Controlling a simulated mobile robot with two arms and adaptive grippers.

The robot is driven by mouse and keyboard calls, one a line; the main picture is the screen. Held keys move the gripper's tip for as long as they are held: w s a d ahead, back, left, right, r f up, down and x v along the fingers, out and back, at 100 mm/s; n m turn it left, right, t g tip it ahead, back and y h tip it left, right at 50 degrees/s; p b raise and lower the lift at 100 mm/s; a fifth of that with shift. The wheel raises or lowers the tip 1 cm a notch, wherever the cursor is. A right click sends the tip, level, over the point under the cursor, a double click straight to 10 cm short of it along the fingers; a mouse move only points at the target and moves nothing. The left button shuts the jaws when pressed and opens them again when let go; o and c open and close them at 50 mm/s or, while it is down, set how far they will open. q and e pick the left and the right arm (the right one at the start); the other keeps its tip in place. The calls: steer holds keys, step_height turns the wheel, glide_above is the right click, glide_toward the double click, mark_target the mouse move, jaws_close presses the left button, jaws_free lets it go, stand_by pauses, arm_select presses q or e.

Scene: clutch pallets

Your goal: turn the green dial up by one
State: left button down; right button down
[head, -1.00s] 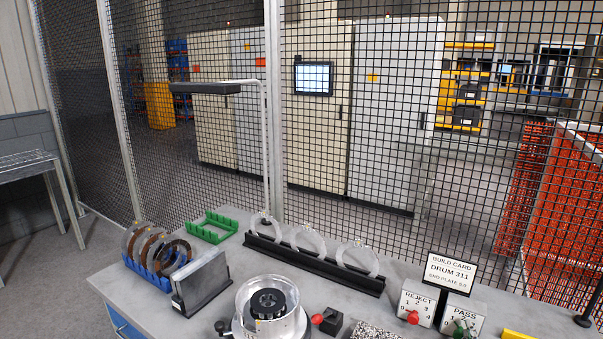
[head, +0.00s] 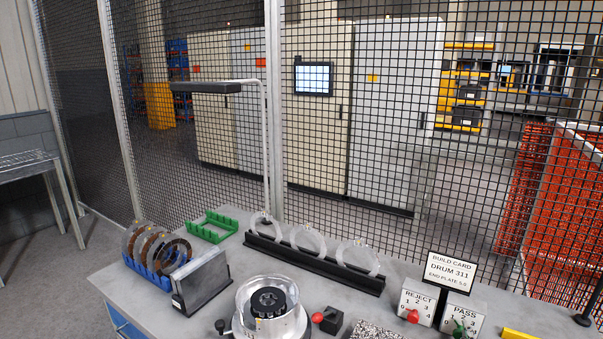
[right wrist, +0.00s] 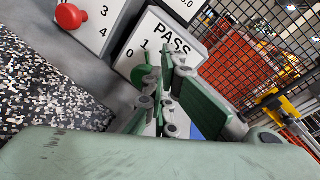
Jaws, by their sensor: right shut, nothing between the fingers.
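The green dial (head: 460,327) is on the front of the white PASS box (head: 477,312), at the lower right of the head view. In the right wrist view, the green dial (right wrist: 142,76) shows just left of my right gripper (right wrist: 167,64), below the PASS label and near the 0 and 1. My right gripper is shut and empty, with its fingertips in front of the PASS box, close to the dial. I cannot tell whether they touch it. The fingers hide part of the face, and I cannot read the dial's setting. My left gripper is out of view.
The REJECT box (head: 416,300) with its red dial (head: 412,316) stands left of the PASS box. The build card (head: 451,269) is behind them. A speckled block (head: 374,331) and a clear drum (head: 268,307) stand further left. Wire mesh rises behind the table.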

steer(key=shift+s+d+f, duration=0.1)
steer(key=shift+f, duration=0.1)
steer(key=shift+s+d+f, duration=0.15)
steer(key=shift+d+f, duration=0.1)
steer(key=shift+f, duration=0.2)
steer(key=shift+d, duration=0.1)
steer(key=shift+s+d+r, duration=0.15)
steer(key=shift+d, duration=0.05)
steer(key=shift+s+p, duration=0.1)
steer(key=shift+p, duration=0.2)
steer(key=shift+s+a, duration=0.2)
steer(key=shift+s, duration=0.1)
steer(key=shift+s+a+p, duration=0.25)
steer(key=shift+s+a, duration=0.2)
steer(key=shift+s, duration=0.25)
steer(key=shift+s+a+p, duration=0.25)
steer(key=shift+s+a, duration=0.15)
steer(key=shift+s, duration=0.3)
steer(key=shift+s+a+p, duration=0.25)
steer(key=shift+s+a, duration=0.2)
steer(key=shift+s, duration=0.25)
